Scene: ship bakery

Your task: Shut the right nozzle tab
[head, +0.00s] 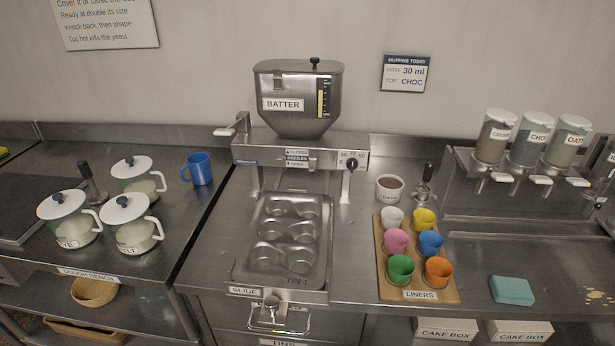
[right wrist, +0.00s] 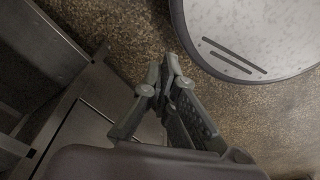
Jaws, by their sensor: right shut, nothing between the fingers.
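The batter depositor (head: 300,100) stands at the back of the middle counter, its steel hopper labelled BATTER. On the front of its body is a small label plate (head: 297,158) that seems to read NOZZLES. A small metal piece (head: 312,162) sits at the right end of this plate; I cannot tell whether it is the right nozzle tab or how it is set. A dial (head: 352,163) is farther right. My right gripper (right wrist: 170,75) shows only in the right wrist view. It is shut and empty above the brown floor, away from the depositor. My left gripper is not in view.
A muffin tin (head: 290,240) lies below the depositor on the slide. The liners board (head: 418,287) with several coloured cups is right of it. White-lidded jars (head: 70,225) and a blue mug (head: 197,168) stand left. A steel cabinet edge (right wrist: 50,50) is near my right gripper.

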